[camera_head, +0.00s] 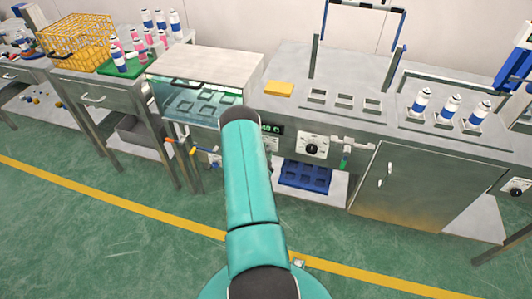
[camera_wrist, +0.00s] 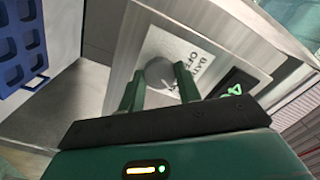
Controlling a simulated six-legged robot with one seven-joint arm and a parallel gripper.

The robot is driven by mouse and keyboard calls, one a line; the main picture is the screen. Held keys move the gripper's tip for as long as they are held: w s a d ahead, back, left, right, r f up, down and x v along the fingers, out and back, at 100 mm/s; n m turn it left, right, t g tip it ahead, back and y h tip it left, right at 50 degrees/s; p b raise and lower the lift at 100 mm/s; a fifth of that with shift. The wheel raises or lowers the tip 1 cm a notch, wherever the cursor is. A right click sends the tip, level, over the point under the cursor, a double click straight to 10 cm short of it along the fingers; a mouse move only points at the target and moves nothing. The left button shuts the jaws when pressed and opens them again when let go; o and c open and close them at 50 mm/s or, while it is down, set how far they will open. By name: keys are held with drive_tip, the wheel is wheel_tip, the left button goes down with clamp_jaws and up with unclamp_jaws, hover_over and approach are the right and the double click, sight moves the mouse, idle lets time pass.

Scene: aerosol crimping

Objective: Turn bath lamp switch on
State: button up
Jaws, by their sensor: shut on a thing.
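The switch is a round grey knob (camera_wrist: 157,70) on a white label plate (camera_wrist: 196,58) in the wrist view. The plate's lettering shows "BATH" and "OFF"; the rest is hard to read. My gripper (camera_wrist: 158,82) has its two green fingers on either side of the knob and is shut on it. The knob's pointer direction cannot be made out. In the head view my teal arm hides both the gripper and the switch, on the front of the metal bench (camera_head: 290,112).
Beside the plate is a dark panel (camera_wrist: 238,84) with a green lit symbol. A blue slotted tray (camera_wrist: 22,45) is at the left, also seen under the bench (camera_head: 305,174). A black dial (camera_head: 312,149) and a pipe valve (camera_head: 345,150) stick out right of my arm.

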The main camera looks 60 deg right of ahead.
drive_tip(key=shift+a+f+m, duration=0.1)
drive_tip(key=shift+m, duration=0.4)
drive_tip(key=o, duration=1)
drive_tip(key=shift+c, duration=0.2)
drive_tip(key=s+a, duration=0.2)
drive_tip(key=a, duration=1.1)
drive_tip(key=shift+a, duration=0.3)
